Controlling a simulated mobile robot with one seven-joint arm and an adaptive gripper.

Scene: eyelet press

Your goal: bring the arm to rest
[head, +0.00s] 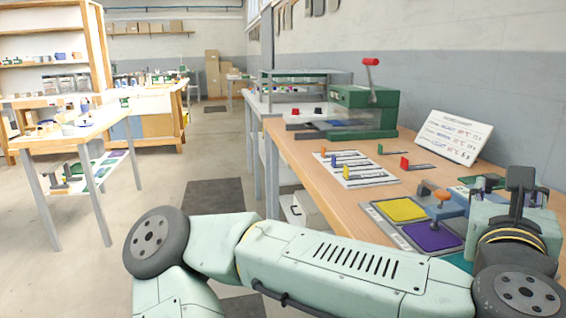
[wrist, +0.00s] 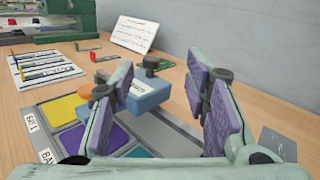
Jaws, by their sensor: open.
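My gripper (wrist: 165,110) is open in the wrist view, its two purple-padded fingers apart with nothing held. Between and beyond the fingers, a blue block-like tool (wrist: 146,92) with a dark knob stands on the grey tray. In the head view my pale green arm reaches across the front to the right, over the near end of the wooden bench (head: 300,160). The gripper's fingertips are hard to make out there. The grey tray (head: 385,226) holds yellow and purple pads, and an orange-handled stamp (head: 441,199) stands beside my wrist.
A green press (head: 362,108) with a red-knobbed lever stands at the bench's far end. A white card (head: 454,137) leans near the wall.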

